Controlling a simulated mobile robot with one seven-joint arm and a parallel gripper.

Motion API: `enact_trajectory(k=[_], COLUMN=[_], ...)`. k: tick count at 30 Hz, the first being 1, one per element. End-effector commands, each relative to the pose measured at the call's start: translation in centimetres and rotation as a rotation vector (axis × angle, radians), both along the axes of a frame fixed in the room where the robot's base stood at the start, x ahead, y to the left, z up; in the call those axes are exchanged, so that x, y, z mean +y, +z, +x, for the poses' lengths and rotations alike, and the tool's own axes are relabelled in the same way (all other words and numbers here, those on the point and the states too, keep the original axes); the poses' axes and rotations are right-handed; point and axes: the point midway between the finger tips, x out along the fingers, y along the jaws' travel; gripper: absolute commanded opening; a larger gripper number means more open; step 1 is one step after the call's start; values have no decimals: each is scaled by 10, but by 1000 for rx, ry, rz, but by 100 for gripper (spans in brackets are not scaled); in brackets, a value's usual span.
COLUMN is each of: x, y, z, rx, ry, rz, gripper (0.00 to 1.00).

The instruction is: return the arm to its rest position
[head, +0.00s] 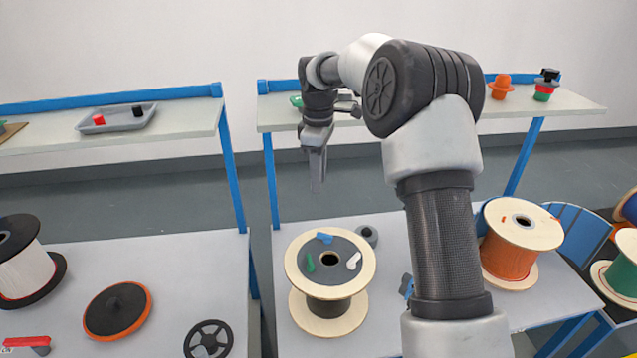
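My arm (440,230) rises at the right of centre, bends at a dark elbow and reaches left. My gripper (318,188) hangs pointing down in the air, above and behind the cream spool on the right-hand table. Its fingers look close together from this side, and I cannot tell whether there is a gap between them. No held object shows at the fingertips.
A cream spool (330,312) with small blue, green and white pieces on top stands below my gripper. An orange cable spool (508,262) stands right of my arm. Shelves behind hold a grey tray (98,126) and small coloured parts. A gap separates the two tables.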

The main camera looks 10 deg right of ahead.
Motion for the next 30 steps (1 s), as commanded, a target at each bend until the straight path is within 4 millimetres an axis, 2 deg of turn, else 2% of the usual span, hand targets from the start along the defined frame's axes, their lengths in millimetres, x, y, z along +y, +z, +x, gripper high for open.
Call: enact_trajectory(k=[8, 11, 14, 18, 21, 25, 30], x=[0, 1, 0, -4, -9, -17, -26], y=[4, 24, 64, 128, 164, 198, 219], z=[-1, -10, -31, -84, -127, -186, -263], rx=[-4, -22, -64, -144, -206, -281, -367], ry=[-4, -32, -104, -271, -404, -583, -823], rz=[-2, -10, -26, -39, -28, 8, 97], gripper=[27, 27, 27, 27, 27, 27, 27])
